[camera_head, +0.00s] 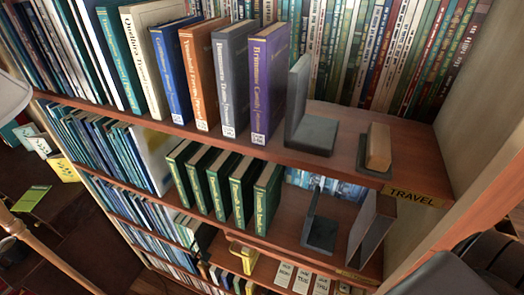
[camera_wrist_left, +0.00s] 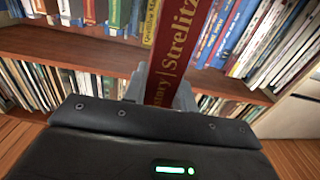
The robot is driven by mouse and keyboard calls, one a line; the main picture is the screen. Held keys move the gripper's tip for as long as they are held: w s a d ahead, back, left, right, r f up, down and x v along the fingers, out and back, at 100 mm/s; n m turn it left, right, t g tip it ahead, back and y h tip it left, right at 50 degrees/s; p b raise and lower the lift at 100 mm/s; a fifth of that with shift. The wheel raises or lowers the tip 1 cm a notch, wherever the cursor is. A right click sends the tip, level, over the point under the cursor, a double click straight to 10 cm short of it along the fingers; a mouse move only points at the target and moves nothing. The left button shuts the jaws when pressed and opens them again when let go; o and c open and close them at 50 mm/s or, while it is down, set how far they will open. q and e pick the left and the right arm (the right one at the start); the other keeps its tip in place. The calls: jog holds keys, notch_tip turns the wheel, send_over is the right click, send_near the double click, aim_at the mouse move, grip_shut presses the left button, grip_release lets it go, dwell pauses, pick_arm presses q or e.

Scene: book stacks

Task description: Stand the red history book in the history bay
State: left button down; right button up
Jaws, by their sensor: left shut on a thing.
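The red book (camera_wrist_left: 176,50) stands up in the left wrist view, its spine toward the camera with gold lettering that reads in part "Strelitz" and the end of "History". My left gripper (camera_wrist_left: 163,92) is shut on its lower part, a grey finger on each side. The book is in front of a wooden shelf with books on both sides of it. In the head view I see neither the red book nor either gripper. No label reading history shows in either view.
In the head view, the upper shelf (camera_head: 345,160) is labelled "TRAVEL" and holds several books, a grey bookend (camera_head: 308,125) and a wooden-topped block (camera_head: 377,148), with bare board between. Green books (camera_head: 243,190) stand below, beside another dark bookend (camera_head: 320,225).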

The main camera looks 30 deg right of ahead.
pick_arm(q)
jog(key=shift+s+r, duration=0.1)
jog(key=shift+r, duration=0.05)
jog(key=s+d+r+m+g+h, duration=0.1)
jog(key=s+d+m+g, duration=0.15)
jog(key=s, duration=0.25)
jog(key=w+a+f+b, duration=0.1)
jog(key=w+f+b, duration=0.25)
jog(key=f, duration=1.05)
jog(key=w+f+h+b, duration=0.15)
jog(key=w+f, duration=0.25)
jog(key=f, duration=1)
jog(key=w+a+f+y+b, duration=0.1)
jog(key=w+f+b, duration=0.2)
jog(key=f, duration=1.1)
jog(key=s+a+f+b, duration=0.1)
jog(key=s+f, duration=0.3)
jog(key=f, duration=1.1)
jog(key=s+a+f+n+t+b, duration=0.1)
jog(key=s+f+b, duration=0.2)
jog(key=f, duration=1.2)
jog(key=s+a+f+b, duration=0.1)
jog(key=s+f, duration=0.4)
jog(key=f, duration=1)
jog(key=shift+a+b, duration=0.35)
jog(key=shift+b, duration=0.3)
